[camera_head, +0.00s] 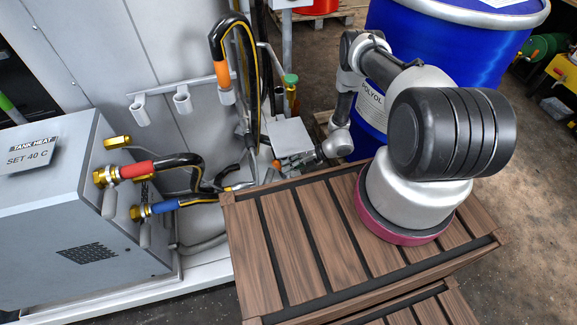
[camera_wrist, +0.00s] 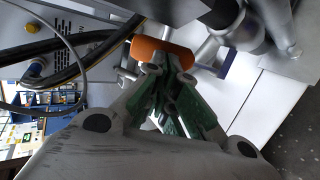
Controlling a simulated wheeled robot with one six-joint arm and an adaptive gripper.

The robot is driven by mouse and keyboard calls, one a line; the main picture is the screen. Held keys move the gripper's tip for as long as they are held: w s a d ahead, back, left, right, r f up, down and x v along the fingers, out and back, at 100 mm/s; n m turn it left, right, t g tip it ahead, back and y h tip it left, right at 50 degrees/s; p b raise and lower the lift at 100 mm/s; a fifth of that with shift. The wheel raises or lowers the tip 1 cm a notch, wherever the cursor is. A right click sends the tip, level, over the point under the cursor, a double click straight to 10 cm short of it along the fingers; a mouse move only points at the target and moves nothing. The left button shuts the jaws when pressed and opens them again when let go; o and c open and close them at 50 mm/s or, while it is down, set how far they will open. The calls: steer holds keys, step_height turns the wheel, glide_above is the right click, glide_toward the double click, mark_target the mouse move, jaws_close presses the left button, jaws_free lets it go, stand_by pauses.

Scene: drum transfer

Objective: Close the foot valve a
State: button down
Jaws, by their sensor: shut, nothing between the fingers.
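My gripper (camera_head: 291,162) reaches down past the far edge of the wooden deck, among the pipework beside the blue drum. In the wrist view its green-padded fingers (camera_wrist: 168,78) are shut with nothing between them. An orange part (camera_wrist: 163,52), which looks like the foot valve's handle, lies just beyond the fingertips. I cannot tell whether they touch it. A small orange spot (camera_head: 277,163) shows near the fingertips in the head view. No label on the valve is readable, and its body is mostly hidden.
A blue drum (camera_head: 440,38) stands behind my arm. A grey tank heat unit (camera_head: 75,215) with red and blue hose fittings stands at left. Black hoses (camera_wrist: 75,45) run close to the fingers. The slatted deck (camera_head: 290,250) is clear at front left.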

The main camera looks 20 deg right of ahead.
steer(key=shift+a, duration=0.15)
steer(key=shift+a+f+h, duration=0.35)
steer(key=shift+a+h, duration=0.3)
steer(key=shift+a, duration=0.1)
steer(key=shift+a+f+h, duration=0.3)
steer(key=shift+a+h, duration=0.4)
steer(key=shift+a, duration=0.1)
steer(key=shift+a+f+h, duration=0.35)
steer(key=shift+a+h, duration=0.3)
steer(key=shift+a, duration=0.1)
